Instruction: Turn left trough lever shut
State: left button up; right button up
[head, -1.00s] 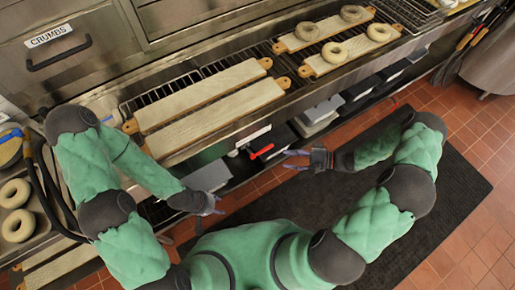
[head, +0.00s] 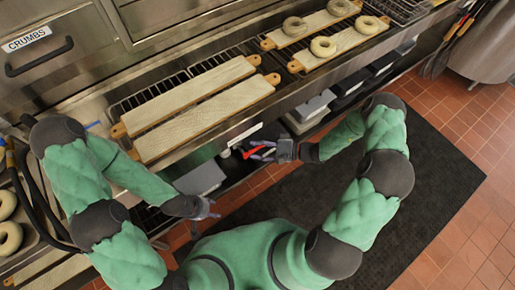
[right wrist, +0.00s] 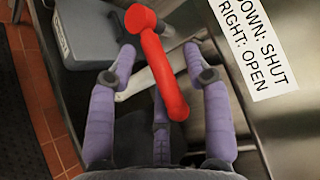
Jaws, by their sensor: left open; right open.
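The red lever (head: 247,153) is under the front edge of the long steel counter. In the right wrist view the red lever (right wrist: 166,80) is a curved handle with a round knob at its upper end. My right gripper (head: 262,150) is at the lever, open. In the right wrist view its purple fingers (right wrist: 158,52) stand on either side of the handle, with a third finger below; contact cannot be told. A label (right wrist: 255,40) beside it reads DOWN: SHUT, RIGHT: OPEN. My left gripper (head: 205,211) is open and empty, lower left of the lever.
Two pale boards (head: 205,110) lie on the rack above, and bagels (head: 323,46) sit on boards farther right. Grey bins (head: 200,178) stand under the counter near the lever. A dark mat (head: 430,190) covers the tiled floor.

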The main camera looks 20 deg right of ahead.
grip_shut()
jog(key=shift+f, duration=0.1)
